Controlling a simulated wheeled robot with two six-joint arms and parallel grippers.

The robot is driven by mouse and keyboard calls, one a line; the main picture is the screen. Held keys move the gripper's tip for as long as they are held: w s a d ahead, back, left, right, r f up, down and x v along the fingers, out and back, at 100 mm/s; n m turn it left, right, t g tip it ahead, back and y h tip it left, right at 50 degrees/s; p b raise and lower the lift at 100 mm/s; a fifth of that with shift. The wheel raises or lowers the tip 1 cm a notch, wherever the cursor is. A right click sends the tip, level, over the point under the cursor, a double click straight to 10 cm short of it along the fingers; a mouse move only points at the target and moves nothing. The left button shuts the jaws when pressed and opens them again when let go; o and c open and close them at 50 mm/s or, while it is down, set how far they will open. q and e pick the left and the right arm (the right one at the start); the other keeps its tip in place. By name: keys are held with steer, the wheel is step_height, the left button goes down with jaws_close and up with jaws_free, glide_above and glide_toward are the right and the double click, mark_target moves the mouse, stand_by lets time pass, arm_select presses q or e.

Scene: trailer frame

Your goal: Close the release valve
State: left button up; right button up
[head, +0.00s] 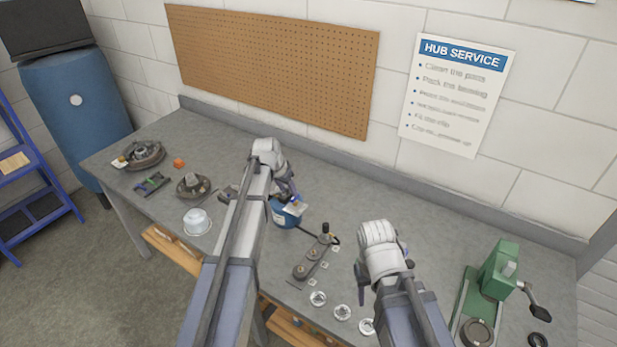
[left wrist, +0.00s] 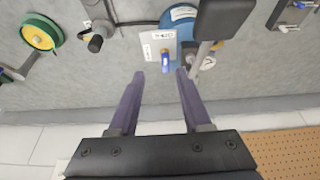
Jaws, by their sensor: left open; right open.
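A blue round canister (head: 282,216) stands on the bench below my left gripper (head: 288,192), which partly hides it. In the left wrist view the canister (left wrist: 178,14) is at the top, behind a pale labelled plate (left wrist: 157,43). A small blue lever with an orange-yellow end (left wrist: 165,62) stands out from the plate; I take it for the release valve. My left gripper (left wrist: 160,78) is open, with the lever's end between and just beyond its fingertips, apparently touching neither. Whether the valve is open or closed I cannot tell. My right gripper (head: 386,270) is open and empty over the bench.
A dark block on a grey rod (left wrist: 224,18) rises close to the right finger. A fixture plate (head: 314,262) and several small round parts (head: 342,312) lie between the arms. A green press (head: 492,280) stands right; hubs (head: 143,155) and a white tub (head: 197,222) stand left.

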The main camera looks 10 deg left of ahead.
mark_target(293, 198)
arm_select(q)
steer(key=b+x, duration=0.2)
steer(key=w+b+x, duration=0.1)
steer(key=b+x, duration=0.4)
steer(key=shift+w+a, duration=0.15)
steer(key=shift+w, duration=0.25)
steer(key=shift+c, duration=0.3)
jaws_close()
stand_by(0.4)
